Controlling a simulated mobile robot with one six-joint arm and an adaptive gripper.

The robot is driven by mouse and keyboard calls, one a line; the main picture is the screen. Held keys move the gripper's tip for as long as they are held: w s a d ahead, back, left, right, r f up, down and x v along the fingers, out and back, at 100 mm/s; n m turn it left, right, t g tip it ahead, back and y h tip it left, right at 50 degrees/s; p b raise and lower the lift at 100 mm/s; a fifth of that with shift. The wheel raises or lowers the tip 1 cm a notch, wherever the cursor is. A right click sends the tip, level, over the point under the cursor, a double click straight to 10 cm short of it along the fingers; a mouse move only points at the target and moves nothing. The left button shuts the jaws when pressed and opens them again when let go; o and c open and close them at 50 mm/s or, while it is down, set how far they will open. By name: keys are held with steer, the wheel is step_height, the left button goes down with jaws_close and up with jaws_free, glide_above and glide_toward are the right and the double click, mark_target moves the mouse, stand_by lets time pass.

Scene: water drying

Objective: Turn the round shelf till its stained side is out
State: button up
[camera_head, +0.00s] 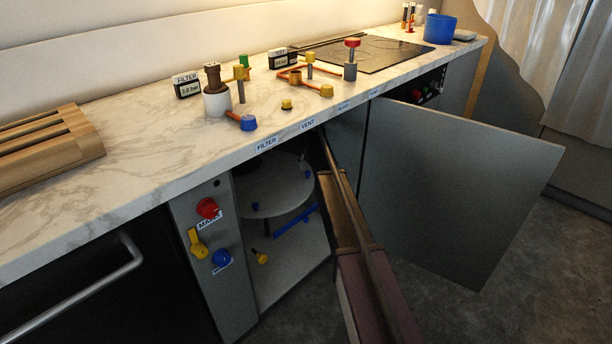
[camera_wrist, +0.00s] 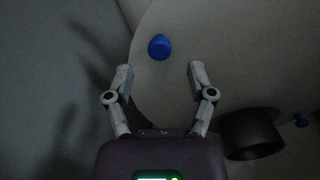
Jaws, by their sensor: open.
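The round shelf (camera_head: 272,196) is a pale disc inside the open cabinet under the counter, with small blue knobs on it. The countertop hides its back part. I cannot make out a stain on the visible surface. In the wrist view the pale round shelf (camera_wrist: 215,60) fills the middle and right, with a blue knob (camera_wrist: 159,46) near its curved edge. My gripper (camera_wrist: 159,70) is open and empty. The blue knob appears just beyond the gap between its fingertips, apart from both. In the head view my arm reaches into the cabinet and the fingers are hidden.
An open grey door (camera_head: 450,190) stands right of my arm. The left panel carries red (camera_head: 207,208), yellow (camera_head: 198,244) and blue knobs (camera_head: 221,258). A blue bar (camera_head: 297,220) lies below the shelf. A dark cylinder (camera_wrist: 252,135) is at right in the wrist view.

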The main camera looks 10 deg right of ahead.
mark_target(307, 172)
steer(key=shift+f+b, duration=1.45)
steer(key=shift+f, duration=0.3)
jaws_close()
steer(key=shift+a, duration=0.35)
steer(key=shift+w+d, duration=0.15)
steer(key=shift+d, duration=0.1)
